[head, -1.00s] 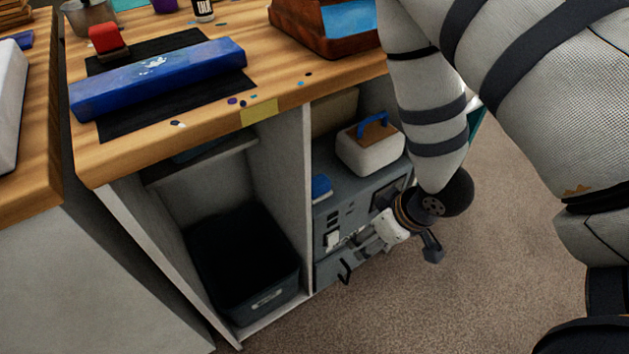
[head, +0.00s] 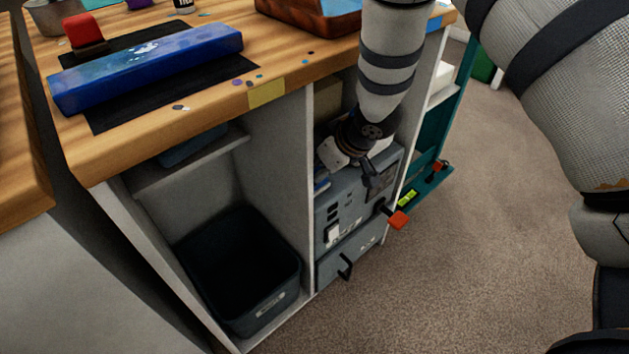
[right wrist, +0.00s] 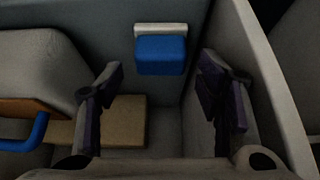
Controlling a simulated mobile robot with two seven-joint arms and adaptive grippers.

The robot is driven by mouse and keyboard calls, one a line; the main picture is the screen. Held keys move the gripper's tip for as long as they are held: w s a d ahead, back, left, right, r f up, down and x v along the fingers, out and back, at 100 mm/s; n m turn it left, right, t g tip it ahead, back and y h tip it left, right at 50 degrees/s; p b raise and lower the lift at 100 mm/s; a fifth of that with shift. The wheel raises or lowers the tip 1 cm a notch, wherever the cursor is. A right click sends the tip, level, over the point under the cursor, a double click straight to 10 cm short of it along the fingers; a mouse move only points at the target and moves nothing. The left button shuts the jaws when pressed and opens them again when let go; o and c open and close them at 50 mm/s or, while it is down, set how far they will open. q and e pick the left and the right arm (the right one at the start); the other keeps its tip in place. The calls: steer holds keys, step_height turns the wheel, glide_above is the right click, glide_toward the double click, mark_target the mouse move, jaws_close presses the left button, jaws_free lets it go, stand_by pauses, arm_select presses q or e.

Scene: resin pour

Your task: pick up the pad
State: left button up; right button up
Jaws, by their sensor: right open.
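The pad (right wrist: 160,55), a small blue block with a white strip along one edge, lies in the cabinet's upper right compartment. In the head view only a sliver of it (head: 321,184) shows beside my gripper. My right gripper (right wrist: 160,82) is open and empty inside that compartment. In the right wrist view its two fingers stand apart, one on each side of the pad's line, with the pad a little beyond the tips. I cannot tell the exact gap. In the head view the right gripper (head: 347,160) partly covers the compartment. My left gripper is not in view.
A pale box (right wrist: 40,70) with a blue handle sits left of the fingers, and a tan block (right wrist: 122,120) lies below. The compartment wall (right wrist: 255,60) is close on the right. The wooden worktop (head: 290,75) overhangs above. A dark bin (head: 240,265) stands left.

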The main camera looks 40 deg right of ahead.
steer(key=b+x, duration=0.1)
steer(key=x, duration=0.4)
steer(key=c, duration=1)
steer(key=shift+c, duration=0.2)
step_height(320, 180, up, 4)
steer(key=shift+r+p, duration=0.15)
steer(key=shift+p, duration=0.5)
steer(key=s+d, duration=0.1)
steer(key=s, duration=1.7)
steer(key=shift+d+f+p, duration=0.2)
steer(key=shift+f+p, duration=0.15)
